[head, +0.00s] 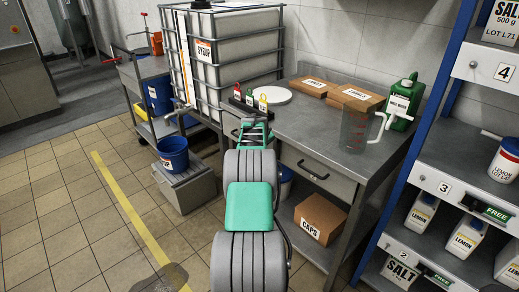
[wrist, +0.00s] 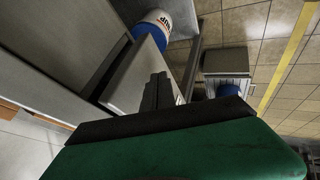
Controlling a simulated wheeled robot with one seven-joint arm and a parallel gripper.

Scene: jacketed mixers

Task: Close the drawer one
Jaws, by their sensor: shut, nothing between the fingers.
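A steel worktable (head: 317,116) stands ahead in the head view. One drawer front (head: 318,171) with a bar handle shows under its top, right of my arm, and looks flush with the table. My gripper (head: 256,127) is at the table's front edge, left of that drawer, and its tips are hard to make out there. In the wrist view my gripper (wrist: 158,92) has its dark fingers together and empty, close to a grey box-like part (wrist: 135,78) that juts out like a pulled-out drawer. I cannot tell whether they touch. No drawer number is readable on the table.
A caged syrup tank (head: 235,50) stands left of the table. A blue bucket (head: 173,153) sits on a grey box at the left. A caps carton (head: 320,217) is on the lower shelf. A measuring jug (head: 356,128) and green canister (head: 403,100) stand on top. Shelving is at right.

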